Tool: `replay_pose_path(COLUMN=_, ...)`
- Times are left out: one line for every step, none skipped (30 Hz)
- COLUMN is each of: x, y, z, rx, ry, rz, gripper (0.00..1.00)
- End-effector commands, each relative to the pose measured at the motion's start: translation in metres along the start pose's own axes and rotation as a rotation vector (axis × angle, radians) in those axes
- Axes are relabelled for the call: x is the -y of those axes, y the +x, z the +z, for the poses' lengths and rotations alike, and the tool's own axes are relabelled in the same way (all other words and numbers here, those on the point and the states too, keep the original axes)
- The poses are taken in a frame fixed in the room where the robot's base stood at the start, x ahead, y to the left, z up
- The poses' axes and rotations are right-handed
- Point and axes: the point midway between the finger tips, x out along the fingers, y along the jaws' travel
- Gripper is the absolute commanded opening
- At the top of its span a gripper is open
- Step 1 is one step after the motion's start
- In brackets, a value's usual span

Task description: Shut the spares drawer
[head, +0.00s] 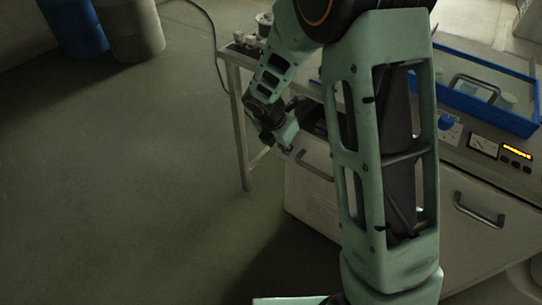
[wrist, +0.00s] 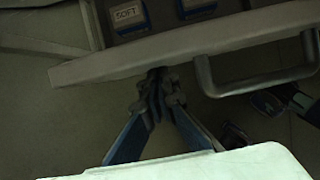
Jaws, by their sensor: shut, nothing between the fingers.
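The spares drawer (head: 318,156) stands pulled out from the bench, its dark inside showing behind the front panel, partly hidden by my arm in the head view. In the wrist view its pale front (wrist: 130,62) crosses the upper part, with a grey bar handle (wrist: 262,82) at the right. Blue boxes, one labelled SOFT (wrist: 128,18), lie inside it. My gripper (wrist: 160,80) is shut and empty, with its fingertips at the drawer front's edge, left of the handle. I cannot tell whether they touch it. In the head view my gripper (head: 286,146) is near the drawer's left end.
A blue-rimmed tray (head: 516,124) sits on the bench top at the right, above a panel with a lit display (head: 516,153). Another bar handle (head: 478,211) is on the front at right. A blue barrel (head: 75,28) stands at the back left. The left floor is clear.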

Motion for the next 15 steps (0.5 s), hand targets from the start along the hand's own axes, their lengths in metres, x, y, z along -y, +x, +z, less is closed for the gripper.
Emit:
replay_pose_path(x=0.002, y=0.001, z=0.017, rx=0.000, ry=0.004, rz=-0.004, gripper=0.00)
replay_pose_path(x=0.002, y=0.004, z=0.025, rx=0.000, ry=0.005, rz=-0.004, gripper=0.00)
replay_pose_path(x=0.001, y=0.008, z=0.034, rx=0.000, ry=0.004, rz=-0.003, gripper=0.00)
replay_pose_path(x=0.002, y=0.011, z=0.042, rx=0.000, ry=0.004, rz=-0.003, gripper=0.00)
replay_pose_path(x=0.001, y=0.013, z=0.048, rx=0.000, ry=0.004, rz=-0.003, gripper=0.00)
replay_pose_path(x=0.002, y=0.017, z=0.057, rx=0.000, ry=0.004, rz=-0.003, gripper=0.00)
replay_pose_path(x=0.001, y=0.020, z=0.063, rx=-0.001, ry=0.004, rz=-0.003, gripper=0.00)
replay_pose_path(x=0.001, y=0.022, z=0.069, rx=0.000, ry=0.004, rz=-0.002, gripper=0.00)
replay_pose_path(x=0.001, y=0.025, z=0.076, rx=-0.001, ry=0.002, rz=-0.002, gripper=0.00)
replay_pose_path(x=0.001, y=0.028, z=0.081, rx=0.000, ry=0.003, rz=-0.001, gripper=0.00)
replay_pose_path(x=0.001, y=0.030, z=0.086, rx=-0.001, ry=0.003, rz=-0.001, gripper=0.00)
replay_pose_path(x=0.000, y=0.032, z=0.092, rx=0.000, ry=0.002, rz=0.000, gripper=0.00)
replay_pose_path(x=0.000, y=0.035, z=0.096, rx=-0.001, ry=0.001, rz=-0.001, gripper=0.00)
replay_pose_path(x=0.000, y=0.036, z=0.100, rx=0.000, ry=0.002, rz=0.000, gripper=0.00)
replay_pose_path(x=0.000, y=0.038, z=0.104, rx=0.000, ry=0.001, rz=0.000, gripper=0.00)
